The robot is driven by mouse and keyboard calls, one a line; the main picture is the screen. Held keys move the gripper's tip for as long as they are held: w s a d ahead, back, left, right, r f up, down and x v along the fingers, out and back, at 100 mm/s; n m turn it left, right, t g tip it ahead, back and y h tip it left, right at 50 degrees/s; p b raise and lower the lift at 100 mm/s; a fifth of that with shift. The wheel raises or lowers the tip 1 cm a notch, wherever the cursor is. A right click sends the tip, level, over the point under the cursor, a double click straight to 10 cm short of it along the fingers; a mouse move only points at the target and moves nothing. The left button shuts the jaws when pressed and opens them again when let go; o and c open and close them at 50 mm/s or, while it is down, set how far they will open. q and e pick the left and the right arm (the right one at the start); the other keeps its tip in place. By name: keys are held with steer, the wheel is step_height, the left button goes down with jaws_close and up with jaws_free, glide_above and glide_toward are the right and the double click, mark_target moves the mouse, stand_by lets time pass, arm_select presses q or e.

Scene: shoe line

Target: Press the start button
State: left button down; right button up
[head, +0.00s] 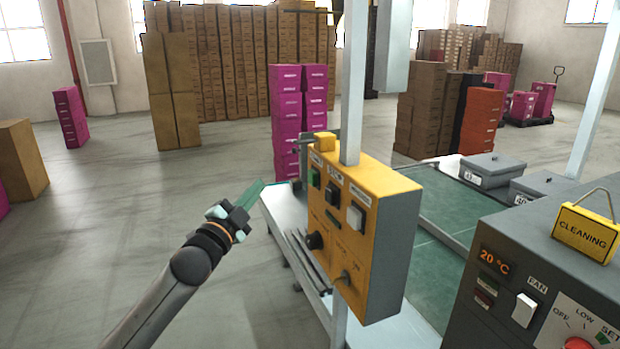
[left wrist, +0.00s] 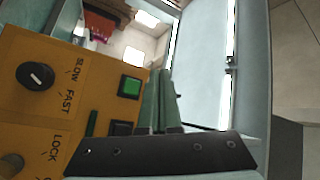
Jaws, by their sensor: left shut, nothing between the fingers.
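The yellow control box (head: 364,230) hangs on a grey post right of centre in the head view. The green start button (head: 314,178) is at the upper left of its face; a black button (head: 332,193) and a pale switch (head: 355,216) sit to its right. In the left wrist view the green button (left wrist: 130,87) shows clear, beside the shut fingers. My left gripper (head: 258,188) is shut and empty, left of the box and apart from it in the head view. My right gripper is not in view.
A green conveyor (head: 438,262) runs behind the box. A dark machine (head: 540,285) with a fan switch and a yellow CLEANING sign (head: 583,235) stands at the right. Magenta boxes (head: 300,110) stand behind.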

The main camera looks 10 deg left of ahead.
mark_target(313, 178)
arm_select(q)
steer(key=w+d+b, duration=0.3)
steer(key=w+d, duration=0.2)
steer(key=d, duration=0.2)
steer(key=shift+d, duration=0.2)
steer(key=shift+w, duration=0.1)
stand_by(2.0)
steer(key=shift+w+d, duration=0.15)
steer(key=shift+d, duration=0.15)
